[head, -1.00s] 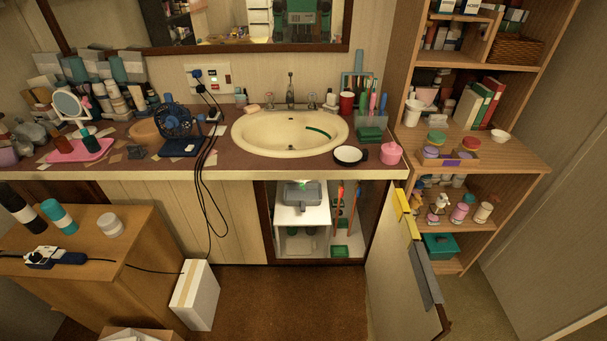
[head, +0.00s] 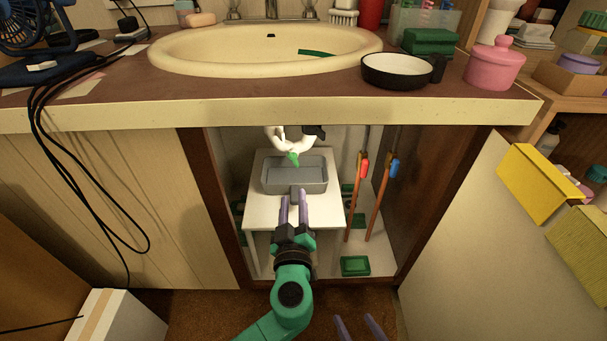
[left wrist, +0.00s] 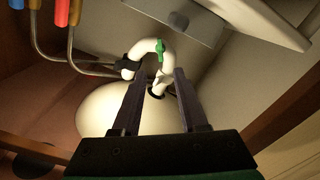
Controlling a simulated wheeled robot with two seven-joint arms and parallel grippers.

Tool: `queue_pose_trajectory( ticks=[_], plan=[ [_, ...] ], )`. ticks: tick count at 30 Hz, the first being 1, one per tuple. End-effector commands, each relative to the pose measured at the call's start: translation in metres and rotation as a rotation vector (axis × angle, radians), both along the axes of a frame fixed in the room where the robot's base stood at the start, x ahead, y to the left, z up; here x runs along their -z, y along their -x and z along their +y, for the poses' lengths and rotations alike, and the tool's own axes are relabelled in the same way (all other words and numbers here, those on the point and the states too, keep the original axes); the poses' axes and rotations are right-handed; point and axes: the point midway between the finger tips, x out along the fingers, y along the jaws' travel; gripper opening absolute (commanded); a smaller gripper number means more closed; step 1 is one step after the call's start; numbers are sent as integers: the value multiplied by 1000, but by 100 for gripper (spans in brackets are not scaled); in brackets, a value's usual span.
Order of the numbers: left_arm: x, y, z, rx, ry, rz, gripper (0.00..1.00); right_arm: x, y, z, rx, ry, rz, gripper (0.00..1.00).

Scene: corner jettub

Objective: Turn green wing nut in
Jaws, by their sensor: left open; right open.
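The green wing nut (head: 294,158) sits on the white drain trap (head: 287,144) under the sink, above a grey tray. In the left wrist view the green wing nut (left wrist: 160,50) sticks out from the side of the curved white pipe (left wrist: 145,48). My left gripper (head: 292,200) reaches into the open cabinet, open and empty, below and in front of the nut. In the left wrist view its fingers (left wrist: 160,82) are apart, with the nut beyond their tips and between them. My right gripper (head: 361,326) shows only its purple fingers at the bottom edge, open and empty.
The grey tray (head: 294,187) stands on a white stand (head: 259,205) inside the cabinet. Two pipes with a red handle (head: 364,167) and a blue handle (head: 395,168) rise at the right. The open cabinet door (head: 478,240) bounds the right side, and the countertop edge (head: 270,112) lies above.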

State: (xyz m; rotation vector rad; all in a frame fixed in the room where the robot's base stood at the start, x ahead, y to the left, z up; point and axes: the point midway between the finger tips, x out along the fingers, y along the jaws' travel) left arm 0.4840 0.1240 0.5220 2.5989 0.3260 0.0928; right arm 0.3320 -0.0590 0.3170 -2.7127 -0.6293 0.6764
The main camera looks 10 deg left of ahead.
Motion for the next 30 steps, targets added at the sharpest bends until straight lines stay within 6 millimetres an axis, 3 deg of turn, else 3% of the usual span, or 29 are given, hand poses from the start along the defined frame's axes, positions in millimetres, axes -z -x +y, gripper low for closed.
queue_pose_trajectory(
  ticks=[15, 19, 27, 30],
  plan=[
    [-1, -119, 31, -1, -4, 4, 42, 9, 0, 0, 8, -6, -8, 92],
    [-1, -133, 34, 1, -3, 5, 42, 11, 0, 0, 11, -8, -12, 92],
    [-1, -136, 35, 0, -2, 7, 42, 10, 0, 0, 12, -10, -15, 92],
    [-1, -136, 35, 0, -2, 7, 4, 10, 0, 0, 12, -10, -14, 92]
  ],
)
